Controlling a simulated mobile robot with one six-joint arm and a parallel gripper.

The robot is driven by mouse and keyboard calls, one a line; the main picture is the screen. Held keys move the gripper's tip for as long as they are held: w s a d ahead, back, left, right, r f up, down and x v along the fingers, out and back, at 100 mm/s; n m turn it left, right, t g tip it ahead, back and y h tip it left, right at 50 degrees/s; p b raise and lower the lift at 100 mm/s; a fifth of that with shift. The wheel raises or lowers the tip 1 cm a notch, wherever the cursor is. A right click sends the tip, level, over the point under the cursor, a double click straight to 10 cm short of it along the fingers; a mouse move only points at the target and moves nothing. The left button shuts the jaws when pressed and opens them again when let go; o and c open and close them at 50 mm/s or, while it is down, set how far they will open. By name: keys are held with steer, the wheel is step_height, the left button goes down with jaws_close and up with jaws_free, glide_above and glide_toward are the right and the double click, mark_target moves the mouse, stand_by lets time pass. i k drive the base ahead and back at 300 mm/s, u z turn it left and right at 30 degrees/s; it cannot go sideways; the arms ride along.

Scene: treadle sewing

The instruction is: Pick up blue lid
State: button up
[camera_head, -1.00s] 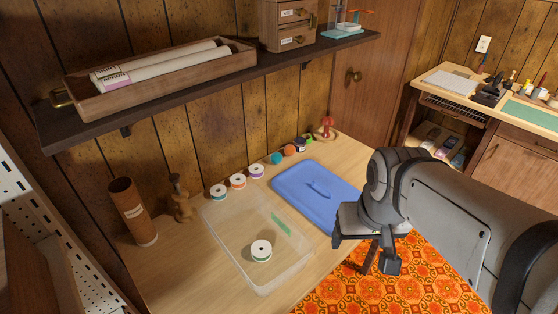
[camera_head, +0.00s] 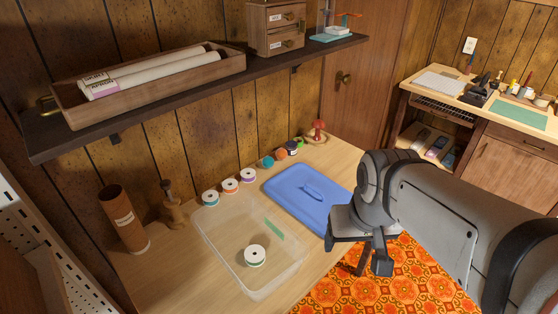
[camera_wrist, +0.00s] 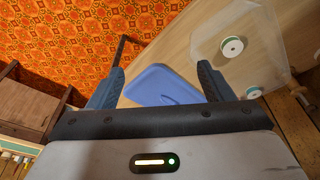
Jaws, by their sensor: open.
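The blue lid (camera_head: 297,196) lies flat on the wooden table, with a raised handle in its middle. It sits to the right of a clear bin. In the wrist view the blue lid (camera_wrist: 160,86) shows between the fingers, beyond their tips. My gripper (camera_wrist: 162,75) is open and empty. In the head view my gripper (camera_head: 367,260) is at the right of the lid, over the table's front edge and the orange floor. My wrist hides the lid's right corner.
The clear bin (camera_head: 208,236) holds a white spool (camera_head: 255,255). Several spools stand along the wall behind, with a cardboard tube (camera_head: 123,218) at left. A dark shelf (camera_head: 190,95) with a wooden tray overhangs the table. Patterned orange floor (camera_head: 400,285) lies in front.

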mark_target(309, 194)
steer(key=z, duration=0.05)
steer(key=k, duration=0.55)
steer(key=u, duration=2.7)
steer(key=k, duration=0.65)
steer(key=z, duration=1.95)
steer(key=i, duration=1)
steer(key=u, duration=0.1)
